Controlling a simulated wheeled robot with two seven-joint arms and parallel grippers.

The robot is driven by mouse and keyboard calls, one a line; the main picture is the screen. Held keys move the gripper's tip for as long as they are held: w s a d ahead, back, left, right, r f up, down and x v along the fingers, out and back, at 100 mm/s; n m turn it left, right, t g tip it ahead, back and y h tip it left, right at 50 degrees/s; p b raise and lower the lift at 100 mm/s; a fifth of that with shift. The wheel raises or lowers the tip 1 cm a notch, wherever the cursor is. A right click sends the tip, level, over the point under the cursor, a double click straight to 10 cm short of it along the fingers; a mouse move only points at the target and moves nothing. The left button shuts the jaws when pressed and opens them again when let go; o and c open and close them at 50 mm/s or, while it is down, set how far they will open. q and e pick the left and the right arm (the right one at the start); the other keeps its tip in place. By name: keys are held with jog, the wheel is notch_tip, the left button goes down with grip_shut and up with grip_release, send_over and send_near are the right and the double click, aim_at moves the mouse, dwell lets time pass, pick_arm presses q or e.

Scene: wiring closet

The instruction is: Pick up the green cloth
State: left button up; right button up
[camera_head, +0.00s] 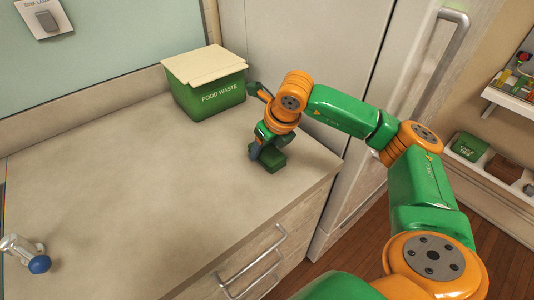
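My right arm reaches in from the lower right, and its gripper (262,153) points down at the worktop near its right edge. A small dark green shape (273,162) sits at the fingers, low against the worktop. It may be the green cloth or part of my gripper; I cannot tell which. No other green cloth is clearly seen. The fingertips are small and partly hidden, so I cannot tell whether they are open or shut. My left gripper is not in view.
A green food waste box (212,98) with a beige lid stands at the back of the worktop (130,195). A metal fitting with a blue end (38,264) is at the lower left. The worktop's middle is clear. A pale door and shelves are at right.

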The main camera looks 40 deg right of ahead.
aim_at(256, 166)
jog(key=shift+c, duration=0.8)
jog(key=shift+w+r, duration=0.1)
jog(key=shift+r, duration=0.05)
notch_tip(256, 166, up, 3)
jog(key=shift+f+b, duration=0.15)
jog(key=shift+b, duration=0.5)
jog(key=s+a+r, duration=0.1)
jog(key=a+r, duration=0.2)
jog(key=a, duration=0.1)
jog(key=s+a+r, duration=0.2)
jog(key=a+r, duration=0.1)
jog(key=a, duration=0.1)
jog(key=s+a+r, duration=0.2)
jog(key=a+r, duration=0.2)
jog(key=a, duration=0.1)
jog(key=shift+s+b, duration=0.2)
jog(key=shift+b, duration=0.1)
